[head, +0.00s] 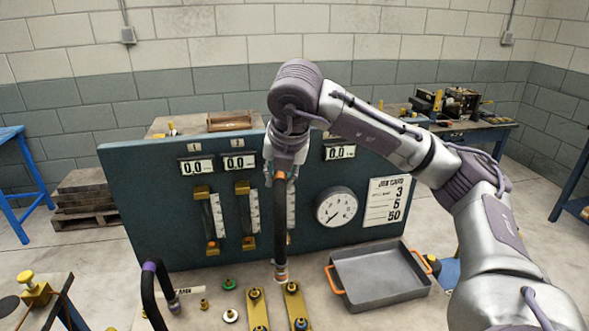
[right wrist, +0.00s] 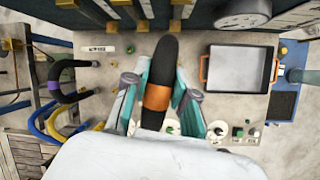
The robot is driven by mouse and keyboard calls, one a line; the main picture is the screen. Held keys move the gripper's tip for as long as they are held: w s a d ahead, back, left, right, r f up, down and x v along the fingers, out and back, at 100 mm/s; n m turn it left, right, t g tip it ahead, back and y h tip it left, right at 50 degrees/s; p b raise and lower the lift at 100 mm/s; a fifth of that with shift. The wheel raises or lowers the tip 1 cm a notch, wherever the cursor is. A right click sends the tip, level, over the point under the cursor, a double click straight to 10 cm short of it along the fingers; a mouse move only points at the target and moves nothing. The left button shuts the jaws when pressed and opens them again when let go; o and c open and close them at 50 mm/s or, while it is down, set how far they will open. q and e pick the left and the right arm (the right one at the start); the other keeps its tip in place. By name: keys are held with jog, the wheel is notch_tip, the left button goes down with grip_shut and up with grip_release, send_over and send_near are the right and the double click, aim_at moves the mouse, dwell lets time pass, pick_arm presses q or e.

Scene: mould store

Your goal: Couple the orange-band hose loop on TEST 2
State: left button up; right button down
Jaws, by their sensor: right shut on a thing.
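The orange-band hose loop (head: 280,225) is black and hangs down in front of the panel. My right gripper (head: 281,168) is shut on it at its orange band. In the right wrist view the teal fingers of the gripper (right wrist: 158,96) lie either side of the orange band (right wrist: 157,97). The hose's pale end fitting (head: 281,272) is close to the yellow bars on the bench; I cannot tell whether it touches. The two yellow bars (head: 257,316) carry dark and blue-topped fittings. Their TEST numbers are not readable here. My left gripper is out of view.
A dark teal panel (head: 130,195) with displays and a round gauge (head: 336,206) stands behind. A grey tray (head: 375,291) with orange handles is right of the bars. A purple-band hose (head: 149,285) stands at left. Small fittings (head: 230,316) dot the bench.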

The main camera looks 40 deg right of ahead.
jog(key=w+a+n+p, duration=0.1)
jog(key=a+n+p, duration=0.15)
jog(key=a, duration=0.55)
notch_tip(320, 180, down, 13)
jog(key=b, duration=1.3)
jog(key=shift+w+d+r+y, duration=0.2)
jog(key=shift+d+y, duration=0.05)
jog(key=shift+y, duration=0.15)
jog(key=shift+s+m, duration=0.1)
jog(key=shift+m, duration=0.15)
jog(key=shift+f+b, duration=0.15)
jog(key=shift+b, duration=0.55)
jog(key=shift+s+f+b, duration=0.1)
jog(key=shift+f+b, duration=1.1)
jog(key=shift+b, duration=0.1)
dwell(0.9)
jog(key=shift+f+b, duration=0.1)
jog(key=shift+b, duration=0.25)
dwell(0.3)
